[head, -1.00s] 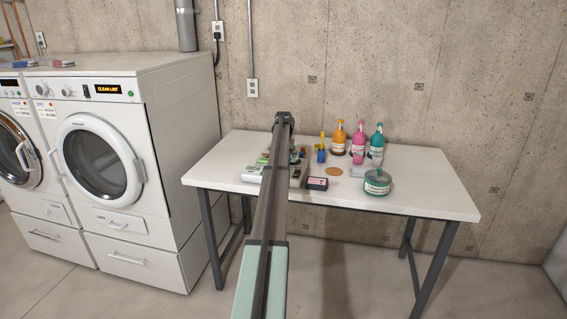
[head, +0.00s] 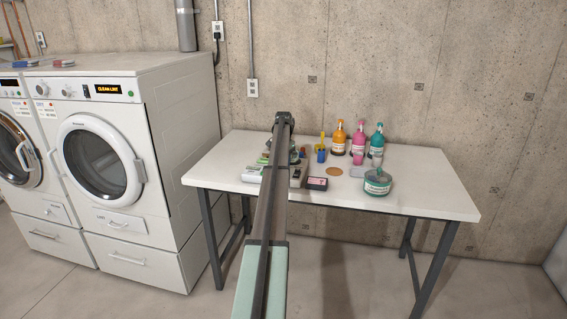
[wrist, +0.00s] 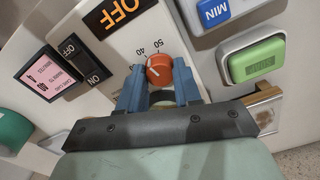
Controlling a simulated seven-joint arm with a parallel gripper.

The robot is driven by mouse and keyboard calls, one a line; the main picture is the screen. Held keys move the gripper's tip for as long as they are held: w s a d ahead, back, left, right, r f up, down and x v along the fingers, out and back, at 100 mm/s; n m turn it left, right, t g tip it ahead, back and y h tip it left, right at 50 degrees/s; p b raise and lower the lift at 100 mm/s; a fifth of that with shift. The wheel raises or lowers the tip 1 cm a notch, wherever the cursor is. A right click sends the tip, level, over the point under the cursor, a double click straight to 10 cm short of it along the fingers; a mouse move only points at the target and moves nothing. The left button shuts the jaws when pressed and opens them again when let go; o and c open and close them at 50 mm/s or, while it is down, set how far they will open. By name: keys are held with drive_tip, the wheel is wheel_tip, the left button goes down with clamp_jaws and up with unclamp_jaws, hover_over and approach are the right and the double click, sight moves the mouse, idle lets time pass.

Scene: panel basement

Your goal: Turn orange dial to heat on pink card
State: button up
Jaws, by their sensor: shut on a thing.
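The orange dial (wrist: 159,66) sits on a white panel (wrist: 112,52) in the wrist view. The numbers 40 and 50 are printed beside it, and a short white line marks its face. My gripper (wrist: 160,80) has its blue fingers closed on the dial's two sides. The pink card (wrist: 39,82), in a black frame, lies left of the panel; its small print is too blurred to read surely. The card also shows on the table in the head view (head: 317,183). There my arm hides the dial and my fingers.
Near the dial are an OFF display (wrist: 122,12), an ON/OFF switch (wrist: 82,60), a blue MIN button (wrist: 212,10) and a green button (wrist: 258,60). The table's right end is clear.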

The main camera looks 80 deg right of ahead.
drive_tip(key=o, duration=0.8)
drive_tip(key=shift+c, duration=0.2)
drive_tip(key=shift+r, duration=0.1)
wheel_tip(320, 180, up, 14)
idle(0.5)
